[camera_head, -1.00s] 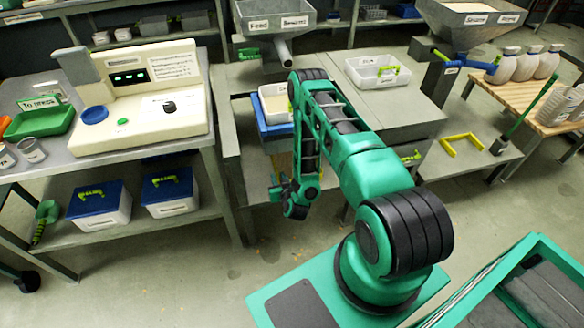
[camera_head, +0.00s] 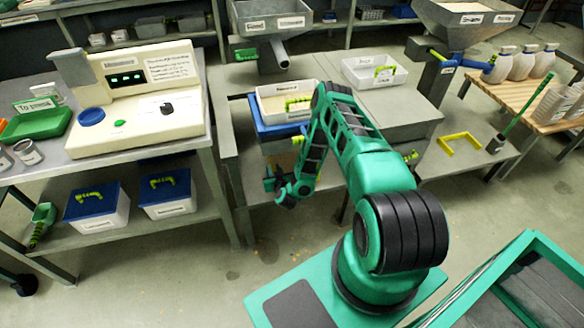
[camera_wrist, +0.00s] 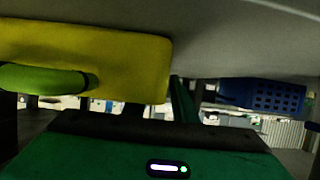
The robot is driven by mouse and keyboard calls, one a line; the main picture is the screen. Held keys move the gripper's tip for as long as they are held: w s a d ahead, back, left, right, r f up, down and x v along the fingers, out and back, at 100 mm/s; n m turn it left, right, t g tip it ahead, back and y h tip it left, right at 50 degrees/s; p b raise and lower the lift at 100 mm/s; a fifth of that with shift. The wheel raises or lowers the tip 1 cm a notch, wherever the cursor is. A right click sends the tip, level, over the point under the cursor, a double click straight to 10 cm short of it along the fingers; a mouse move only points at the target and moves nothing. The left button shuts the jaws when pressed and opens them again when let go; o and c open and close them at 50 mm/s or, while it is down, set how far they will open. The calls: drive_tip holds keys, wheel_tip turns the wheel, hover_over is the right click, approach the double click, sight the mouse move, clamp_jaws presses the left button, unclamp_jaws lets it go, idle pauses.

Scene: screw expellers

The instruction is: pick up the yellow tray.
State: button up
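In the wrist view a yellow panel (camera_wrist: 125,55) with a lime-green handle (camera_wrist: 45,78) fills the upper left, close to the camera; it looks like the yellow tray's side. It sits under a grey surface. In the head view the tray is mostly hidden by my arm and the bench. My gripper (camera_head: 272,180) is low in front of the middle bench, left of my forearm. In the wrist view the handle is left of centre and not visibly held. The fingers are too small and dark to tell their opening.
A cream-filled tray (camera_head: 268,107) stands above a blue container (camera_head: 262,128) at the bench's front edge. A white tray (camera_head: 360,77) is on the bench top. Two blue-lidded boxes (camera_head: 95,203) are on the left lower shelf. The floor in front is clear.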

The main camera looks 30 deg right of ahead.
drive_tip(key=shift+w+d+f, duration=0.15)
drive_tip(key=shift+w+f, duration=0.05)
drive_tip(key=shift+w, duration=0.3)
clamp_jaws()
idle(1.1)
